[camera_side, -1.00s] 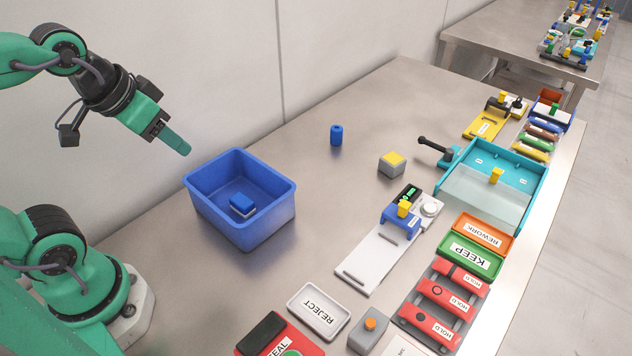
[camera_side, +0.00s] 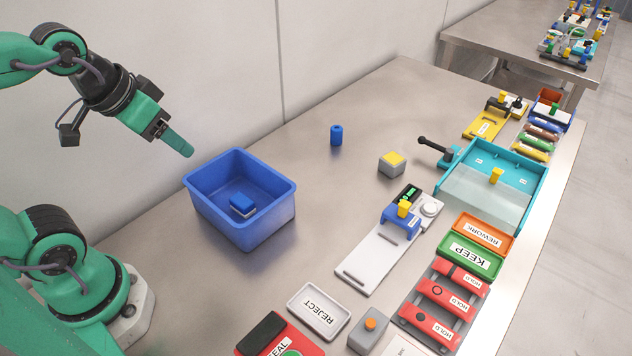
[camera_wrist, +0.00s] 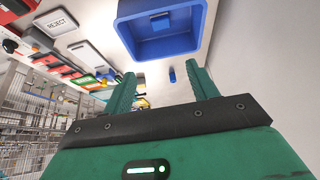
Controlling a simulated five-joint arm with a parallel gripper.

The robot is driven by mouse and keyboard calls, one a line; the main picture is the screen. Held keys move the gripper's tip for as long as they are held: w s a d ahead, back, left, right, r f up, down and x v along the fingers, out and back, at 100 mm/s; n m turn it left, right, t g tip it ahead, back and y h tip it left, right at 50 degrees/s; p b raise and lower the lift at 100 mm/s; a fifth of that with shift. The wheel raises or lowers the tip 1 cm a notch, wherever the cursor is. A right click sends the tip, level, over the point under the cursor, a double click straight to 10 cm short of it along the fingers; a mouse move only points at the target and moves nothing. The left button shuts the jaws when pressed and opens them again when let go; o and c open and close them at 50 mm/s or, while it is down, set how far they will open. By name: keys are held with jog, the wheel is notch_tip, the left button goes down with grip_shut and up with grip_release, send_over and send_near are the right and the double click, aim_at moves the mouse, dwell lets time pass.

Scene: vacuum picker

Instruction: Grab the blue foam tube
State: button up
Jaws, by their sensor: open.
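The blue foam tube (camera_side: 336,135) stands upright on the steel table, behind and to the right of the blue bin, in the side view. It also shows small in the wrist view (camera_wrist: 172,76), just beyond and between my fingers. My gripper (camera_side: 188,152) is above the left rim of the blue bin, well to the left of the tube and apart from it. In the wrist view my gripper (camera_wrist: 163,88) has its two green fingers spread with nothing between them.
The blue bin (camera_side: 270,229) holds a small blue and white block (camera_side: 242,205). A grey block with a yellow top (camera_side: 392,165) sits right of the tube. A white fixture (camera_side: 376,256), teal tray (camera_side: 536,185) and labelled trays line the right. Table around the tube is clear.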

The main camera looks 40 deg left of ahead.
jog(key=shift+w+r, duration=0.1)
jog(key=w+r+m, duration=0.2)
jog(key=w+r, duration=0.2)
jog(key=w, duration=0.8)
jog(key=m+g, duration=0.3)
jog(key=m, duration=0.3)
send_over(337, 128)
jog(key=s, duration=0.1)
jog(key=s+x, duration=0.1)
jog(key=x, duration=0.5)
jog(key=s+x, duration=0.2)
jog(key=x, duration=0.5)
jog(key=s+f+x, duration=0.1)
jog(key=x, duration=0.5)
jog(key=shift+s+f, duration=0.25)
jog(key=shift+x, duration=1.25)
jog(key=shift+s+x, duration=0.15)
jog(key=shift+x, duration=1.15)
jog(key=shift+s+x, duration=0.1)
jog(key=shift+x, duration=1.25)
